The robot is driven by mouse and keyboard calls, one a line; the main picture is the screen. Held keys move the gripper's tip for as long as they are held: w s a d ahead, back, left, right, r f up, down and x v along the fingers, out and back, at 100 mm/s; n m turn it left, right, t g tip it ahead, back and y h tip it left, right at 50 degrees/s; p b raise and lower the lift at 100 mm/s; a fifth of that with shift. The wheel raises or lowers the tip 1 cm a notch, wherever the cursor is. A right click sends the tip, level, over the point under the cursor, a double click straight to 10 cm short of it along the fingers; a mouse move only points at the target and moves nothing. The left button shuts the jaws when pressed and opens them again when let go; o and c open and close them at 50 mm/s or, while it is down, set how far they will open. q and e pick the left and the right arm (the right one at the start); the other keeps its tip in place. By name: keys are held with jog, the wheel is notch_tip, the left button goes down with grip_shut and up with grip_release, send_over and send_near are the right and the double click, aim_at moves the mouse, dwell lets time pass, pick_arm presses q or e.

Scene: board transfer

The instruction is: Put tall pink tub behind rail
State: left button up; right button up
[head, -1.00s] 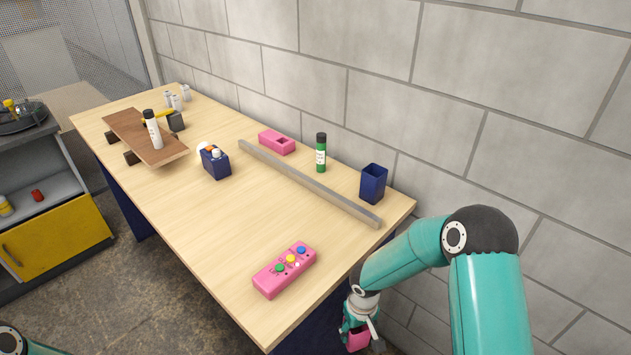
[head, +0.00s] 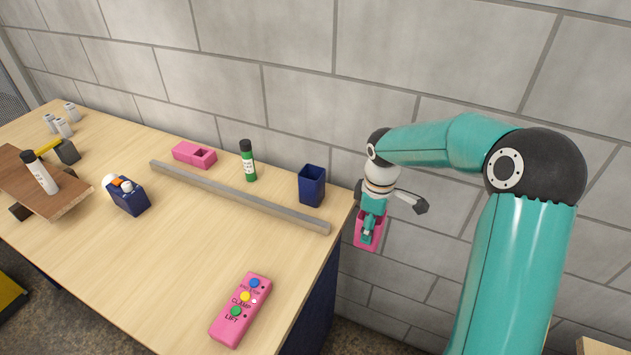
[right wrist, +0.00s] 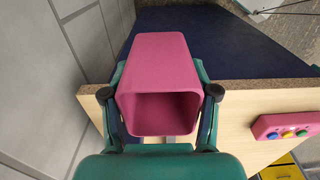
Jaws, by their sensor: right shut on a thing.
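The tall pink tub (head: 368,232) hangs in my right gripper (head: 371,222), off the right end of the table and near the wall. In the right wrist view the tub (right wrist: 160,80) fills the middle, its open mouth facing the camera. The fingers of the right gripper (right wrist: 160,98) are shut on its two sides. The rail (head: 238,196) is a long grey bar lying on the table, roughly along the wall. My left gripper is not in view.
Behind the rail stand a low pink tub (head: 195,154), a green bottle (head: 248,162) and a tall navy tub (head: 312,186). In front are a pink control box (head: 241,310), a navy caddy (head: 128,196) and a raised brown board (head: 40,182). Bare tabletop shows between the rail and wall.

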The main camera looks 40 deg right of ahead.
jog(key=w+p, duration=0.4)
jog(key=w, duration=0.8)
jog(key=shift+a, duration=0.2)
jog(key=w+p, duration=0.2)
jog(key=w, duration=0.1)
jog(key=shift+w, duration=0.35)
jog(key=shift+p, duration=0.5)
jog(key=shift+s+f, duration=0.1)
jog(key=o, duration=1.1)
jog(key=shift+f, duration=0.1)
jog(key=shift+o, duration=0.2)
